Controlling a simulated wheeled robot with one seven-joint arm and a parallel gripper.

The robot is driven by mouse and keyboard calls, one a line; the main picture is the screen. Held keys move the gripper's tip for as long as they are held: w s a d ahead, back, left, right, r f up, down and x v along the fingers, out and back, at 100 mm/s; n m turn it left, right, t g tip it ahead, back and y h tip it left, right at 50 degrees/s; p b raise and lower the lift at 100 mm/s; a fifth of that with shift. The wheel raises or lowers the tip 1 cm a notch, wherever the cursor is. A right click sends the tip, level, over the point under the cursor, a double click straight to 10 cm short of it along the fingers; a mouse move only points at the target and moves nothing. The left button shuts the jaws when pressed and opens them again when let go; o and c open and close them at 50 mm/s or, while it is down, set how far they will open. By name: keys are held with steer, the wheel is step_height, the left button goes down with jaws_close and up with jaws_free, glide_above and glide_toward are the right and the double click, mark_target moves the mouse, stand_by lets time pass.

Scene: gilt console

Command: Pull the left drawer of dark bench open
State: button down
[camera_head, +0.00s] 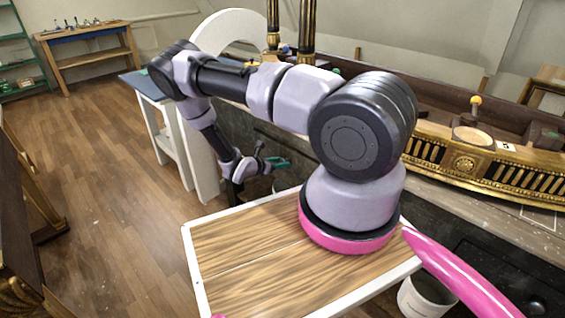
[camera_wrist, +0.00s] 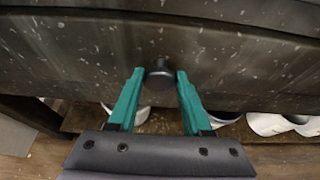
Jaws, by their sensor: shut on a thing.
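The dark bench (camera_head: 440,222) runs along the right side of the head view. Its left drawer front (camera_wrist: 235,65) is dark and speckled and fills the upper part of the wrist view. A round dark knob (camera_wrist: 160,68) sticks out of that front. My gripper (camera_wrist: 160,76) has its two teal fingers shut on the knob, one on each side. In the head view my gripper (camera_head: 277,163) is low against the bench's left part, and the knob is hidden there. I cannot tell from these views how far the drawer stands out.
My arm blocks part of the bench. A gilt console piece (camera_head: 465,165) lies on the bench top. A second knob (camera_head: 537,306) shows on the bench's right part. White pots (camera_wrist: 268,124) stand on a low shelf below the drawer. The wooden floor (camera_head: 110,150) at left is clear.

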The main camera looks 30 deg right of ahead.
steer(key=s+a, duration=0.4)
steer(key=a, duration=0.7)
steer(key=s+a, duration=0.4)
steer(key=a, duration=0.7)
steer(key=shift+a, duration=0.35)
steer(key=shift+s, duration=0.1)
steer(key=shift+c, duration=1.8)
jaws_free()
steer(key=shift+a, duration=0.1)
steer(key=v, duration=1)
steer(key=shift+s+a, duration=0.15)
steer(key=shift+a, duration=0.1)
steer(key=shift+r, duration=0.1)
